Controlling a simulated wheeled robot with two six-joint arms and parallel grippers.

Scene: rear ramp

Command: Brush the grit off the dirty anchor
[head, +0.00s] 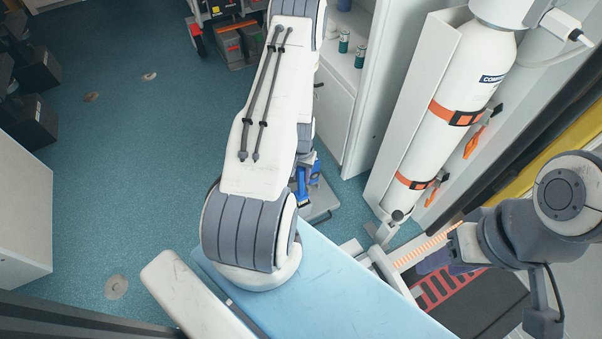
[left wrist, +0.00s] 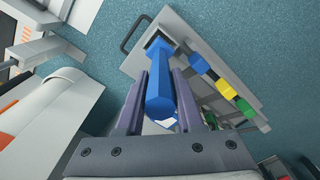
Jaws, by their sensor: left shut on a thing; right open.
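A blue-handled tool with a dark head, apparently the brush (left wrist: 160,88), is between my left gripper's (left wrist: 160,95) purple fingers in the left wrist view. The gripper is shut on its handle, above a grey tray. In the head view my left arm hides that gripper. Three round floor anchors show in the head view: a brownish, dirty-looking one (head: 92,97), a greyer one (head: 148,76) and another grey one (head: 117,287) lower down. The held tool is well away from them. My right gripper (head: 440,262) is open and looks empty, at the lower right.
The grey tray (left wrist: 205,58) carries blue, yellow and green items (left wrist: 222,88). A light blue surface (head: 345,290) lies below my left arm. A strapped white cylinder (head: 450,110) stands at right, dark boxes (head: 30,120) at left. The blue floor (head: 130,170) between is mostly clear.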

